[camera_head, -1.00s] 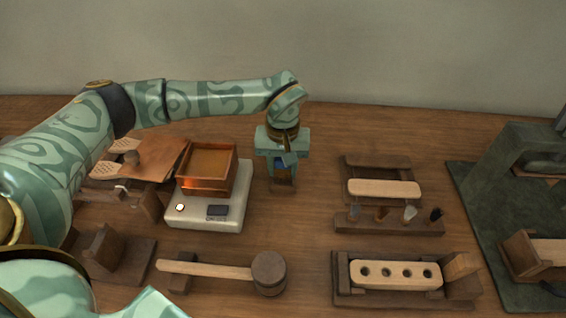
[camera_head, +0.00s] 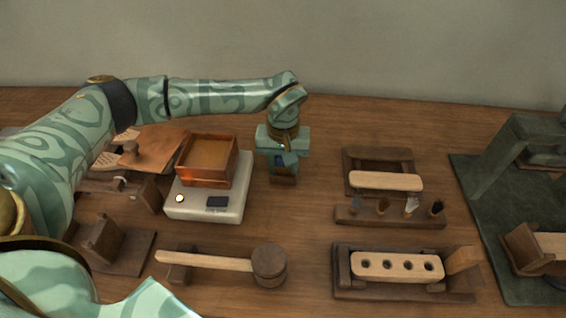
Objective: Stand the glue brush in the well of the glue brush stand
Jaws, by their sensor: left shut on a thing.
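My left gripper (camera_head: 283,160) is at the middle back of the bench, pointing down and shut. What it holds is almost wholly hidden by the jaws; I take it to be the glue brush. A small dark wooden block, which looks like the glue brush stand (camera_head: 283,180), is directly under the jaws. The gripper hides its top and its well, so I cannot tell whether the brush is in the well or above it. My right gripper is not in view.
A scale (camera_head: 232,207) carrying a copper-coloured box (camera_head: 207,182) stands close left of the gripper. A mallet (camera_head: 268,266) lies in front. A tuft rack (camera_head: 350,216) and a drilled brush block (camera_head: 400,265) are at right. Bare bench lies between.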

